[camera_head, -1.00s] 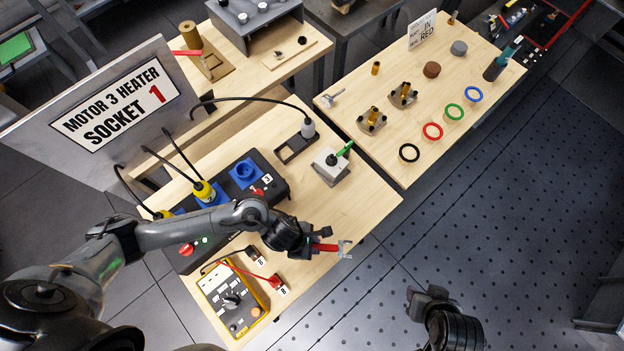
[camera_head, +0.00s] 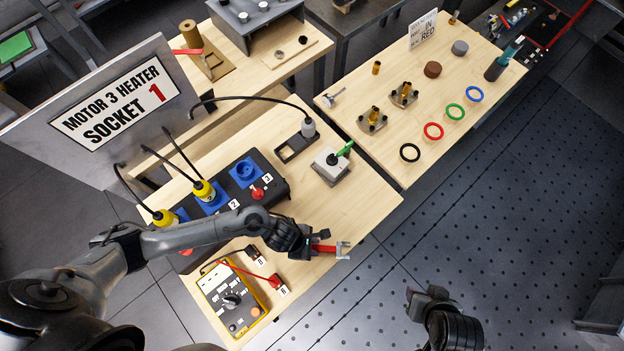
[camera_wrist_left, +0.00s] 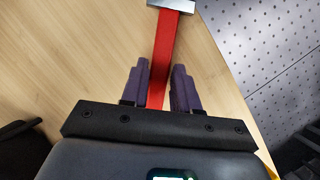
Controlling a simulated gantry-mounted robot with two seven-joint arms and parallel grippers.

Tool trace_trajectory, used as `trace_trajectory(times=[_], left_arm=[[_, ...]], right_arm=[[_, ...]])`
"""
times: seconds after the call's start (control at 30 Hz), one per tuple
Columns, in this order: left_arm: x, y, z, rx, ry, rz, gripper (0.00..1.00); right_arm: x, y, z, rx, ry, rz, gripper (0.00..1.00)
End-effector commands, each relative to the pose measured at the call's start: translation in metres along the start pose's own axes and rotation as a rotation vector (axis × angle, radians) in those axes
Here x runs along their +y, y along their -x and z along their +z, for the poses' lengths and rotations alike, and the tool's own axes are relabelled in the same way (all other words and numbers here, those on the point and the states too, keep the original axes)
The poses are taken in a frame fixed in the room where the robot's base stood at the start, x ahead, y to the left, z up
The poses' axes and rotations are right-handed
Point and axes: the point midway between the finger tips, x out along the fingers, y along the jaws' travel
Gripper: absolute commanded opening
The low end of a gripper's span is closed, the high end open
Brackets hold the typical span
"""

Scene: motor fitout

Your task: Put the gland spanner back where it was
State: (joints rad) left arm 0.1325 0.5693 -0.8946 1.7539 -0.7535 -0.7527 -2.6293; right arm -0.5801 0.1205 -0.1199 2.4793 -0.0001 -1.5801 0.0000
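The gland spanner has a red handle and a grey forked jaw (camera_head: 343,250); in the left wrist view its red handle (camera_wrist_left: 167,55) runs between the two dark fingers. My left gripper (camera_head: 312,246) is shut on the handle, over the right front part of the near wooden bench (camera_head: 350,215). The jaw points right, towards the bench edge. I cannot tell how high the spanner is above the wood. My right gripper (camera_head: 428,293) is at the lower right over the dark floor, apart from the benches; its fingers are too unclear to read.
A black socket box (camera_head: 275,190) with blue sockets and yellow plugs lies behind my left arm. A yellow meter (camera_head: 232,300) with leads is in front. A grey switch unit (camera_head: 331,166) with a green lever stands behind. The far bench (camera_head: 395,165) holds coloured rings.

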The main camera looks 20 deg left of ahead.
Motion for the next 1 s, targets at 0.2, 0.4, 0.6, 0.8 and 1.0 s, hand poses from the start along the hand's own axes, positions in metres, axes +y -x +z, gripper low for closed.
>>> trace_trajectory(times=[0.2,0.4,0.6,0.8,1.0], left_arm=[[0.0,0.001,0.0,0.0,0.0,0.0,0.48],[0.0,0.001,0.001,0.0,0.0,0.0,0.48],[0.001,0.014,0.002,-0.001,-0.001,0.002,0.48],[0.001,0.048,0.002,-0.002,-0.003,0.003,0.48],[0.001,0.085,0.002,-0.001,-0.003,0.003,0.48]], right_arm=[[0.001,0.001,0.0,0.0,0.005,0.004,0.43],[0.001,0.002,0.0,0.0,0.005,0.004,0.43],[0.001,0.005,-0.002,0.001,0.002,0.001,0.43],[0.0,0.009,-0.003,0.002,-0.002,-0.001,0.43],[-0.001,0.012,-0.004,0.002,-0.004,-0.004,0.43]])
